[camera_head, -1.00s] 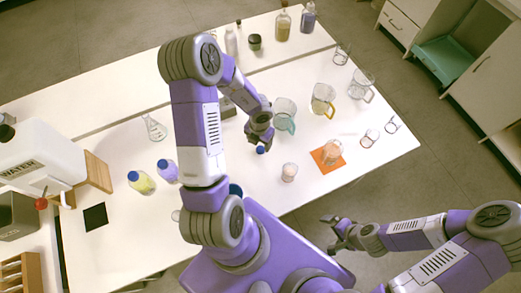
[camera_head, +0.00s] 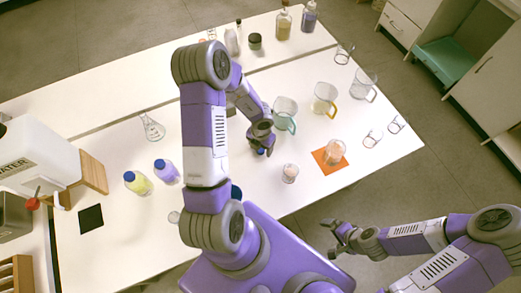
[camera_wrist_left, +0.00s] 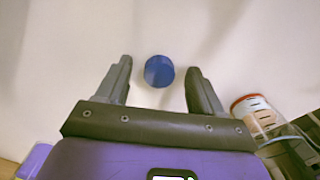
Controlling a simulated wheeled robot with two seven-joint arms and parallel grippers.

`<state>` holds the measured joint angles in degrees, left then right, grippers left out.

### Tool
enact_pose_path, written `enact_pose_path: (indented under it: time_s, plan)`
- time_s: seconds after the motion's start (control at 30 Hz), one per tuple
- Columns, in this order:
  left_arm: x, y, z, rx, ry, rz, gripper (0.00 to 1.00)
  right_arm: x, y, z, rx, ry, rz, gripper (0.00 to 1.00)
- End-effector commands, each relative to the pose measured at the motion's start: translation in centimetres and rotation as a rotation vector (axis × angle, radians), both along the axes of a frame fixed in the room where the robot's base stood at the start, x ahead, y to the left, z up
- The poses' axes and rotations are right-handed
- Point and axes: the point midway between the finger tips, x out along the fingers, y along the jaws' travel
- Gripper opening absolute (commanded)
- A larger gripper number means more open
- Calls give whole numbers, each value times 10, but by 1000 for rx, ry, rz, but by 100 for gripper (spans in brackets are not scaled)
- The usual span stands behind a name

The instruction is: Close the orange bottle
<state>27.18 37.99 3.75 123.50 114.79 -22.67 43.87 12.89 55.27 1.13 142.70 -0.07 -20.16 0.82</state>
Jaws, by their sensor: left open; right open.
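A round blue cap (camera_wrist_left: 159,71) lies on the white table, centred between the fingertips of my left gripper (camera_wrist_left: 160,80) in the left wrist view. The left gripper (camera_head: 264,150) is open and empty above it, and the fingers do not visibly touch it. In the head view the cap (camera_head: 261,152) is partly hidden under the fingers. I cannot make out a clearly orange bottle. A blue-topped thing (camera_head: 236,191) is mostly hidden behind my left arm. My right gripper (camera_head: 340,233) is open and empty, off the table's front edge.
A yellow bottle (camera_head: 138,183) and a purple bottle (camera_head: 166,172), both blue-capped, stand left of my arm. A small beaker (camera_head: 290,172), a beaker on an orange mat (camera_head: 317,161) and several glass jugs stand to the right. A flask (camera_head: 152,128) stands left.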

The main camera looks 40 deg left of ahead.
Motion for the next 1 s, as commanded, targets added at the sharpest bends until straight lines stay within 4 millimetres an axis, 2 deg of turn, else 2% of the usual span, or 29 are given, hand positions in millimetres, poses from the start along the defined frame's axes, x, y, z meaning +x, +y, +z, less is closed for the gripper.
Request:
enact_pose_path:
  time_s: [0.07,0.1,0.47,0.53,0.57,0.77,0.87,1.0]
  plan:
    - [0,0,0,0,0,0,67,0,0,0,0,0,0,100]
    - [0,0,0,0,0,0,64,0,0,0,0,0,0,100]
    - [0,0,0,0,0,0,9,0,0,0,0,0,0,100]
    - [0,0,0,0,0,0,9,0,0,0,0,0,0,100]
    - [0,0,0,0,0,0,4,0,0,0,0,0,0,100]
    - [0,0,1,0,0,0,4,0,0,1,0,0,0,100]
    - [0,0,6,1,0,0,4,0,0,4,0,0,0,100]
    - [0,1,23,1,-1,1,3,0,0,12,0,0,0,100]
